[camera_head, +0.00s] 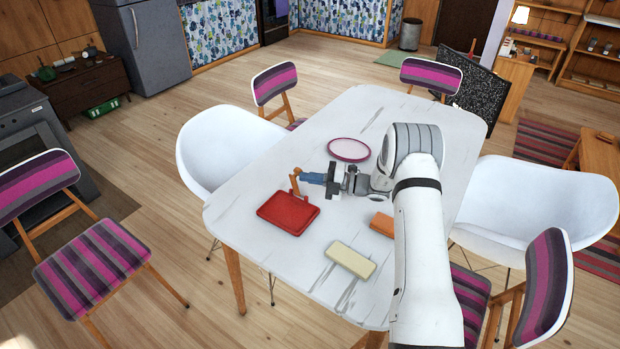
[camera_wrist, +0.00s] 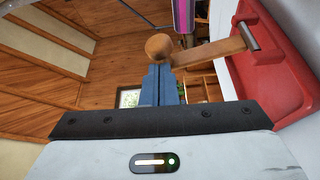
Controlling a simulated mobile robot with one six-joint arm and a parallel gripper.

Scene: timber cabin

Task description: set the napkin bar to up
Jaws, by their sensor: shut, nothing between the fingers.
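The napkin holder is a red tray (camera_head: 279,214) lying on the white table, left of my gripper. Its wooden bar (camera_head: 295,184) stands raised from the tray's back edge, roughly upright. In the wrist view the red tray (camera_wrist: 292,88) is at the right, and the bar (camera_wrist: 212,50) reaches left from a metal pin to a round wooden knob (camera_wrist: 159,46). My gripper (camera_head: 304,178) has blue fingers, shut and empty, with tips beside the bar's upper part. In the wrist view the fingertips (camera_wrist: 160,72) lie just below the knob; I cannot tell whether they touch.
A pink-rimmed oval plate (camera_head: 348,149) lies behind my gripper. A cream block (camera_head: 350,260) and an orange block (camera_head: 382,224) lie nearer on the table (camera_head: 240,203). White and striped chairs surround it. The tabletop left of the tray is clear.

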